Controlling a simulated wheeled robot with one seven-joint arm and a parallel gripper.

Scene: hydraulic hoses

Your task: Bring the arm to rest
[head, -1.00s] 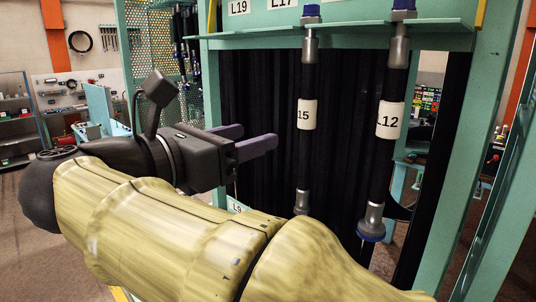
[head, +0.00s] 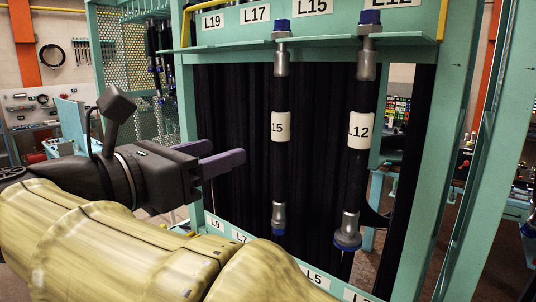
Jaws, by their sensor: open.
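My gripper (head: 215,155) is in the head view, left of centre, at the end of my yellow and black arm. Its two purple fingers are apart with nothing between them, and they point right toward the hose rack. Two black hoses hang from the rack's green shelf (head: 320,47): the L15 hose (head: 279,160) and the L12 hose (head: 355,165). The L15 hose hangs to the right of my fingertips, with a visible gap in the picture. My forearm covers the lower left of the view.
The green rack frame (head: 465,150) stands at the right, with a dark curtain (head: 235,105) behind the hoses. A perforated panel (head: 108,50) stands at the left. A lower rail carries labels such as L9 and L5 (head: 315,278). A workbench and tool wall are in the left background.

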